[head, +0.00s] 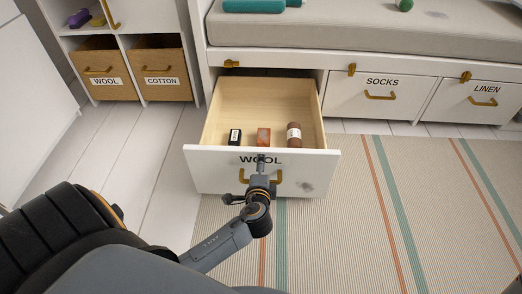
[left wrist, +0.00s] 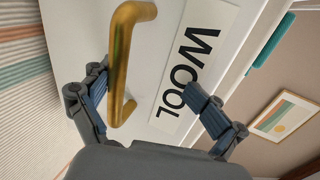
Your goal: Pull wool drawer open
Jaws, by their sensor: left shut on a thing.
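The white wool drawer (head: 215,160), marked WOOL, stands pulled out from under the bench, with its light wood inside showing. Inside lie a dark box (head: 235,137), an orange-brown block (head: 263,136) and a brown roll with a pale label (head: 293,134). My left gripper (head: 260,180) is at the drawer front, shut on its brass handle (head: 278,177). In the left wrist view, the handle (left wrist: 122,60) passes between the fingers of the left gripper (left wrist: 146,86), beside the WOOL label (left wrist: 190,70). My right gripper is not in view.
The socks drawer (head: 345,95) and linen drawer (head: 450,103) are closed to the right. Wool (head: 88,85) and cotton (head: 160,80) boxes sit in a shelf at left. A striped rug (head: 390,200) covers the floor in front. The bench cushion (head: 340,25) is above.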

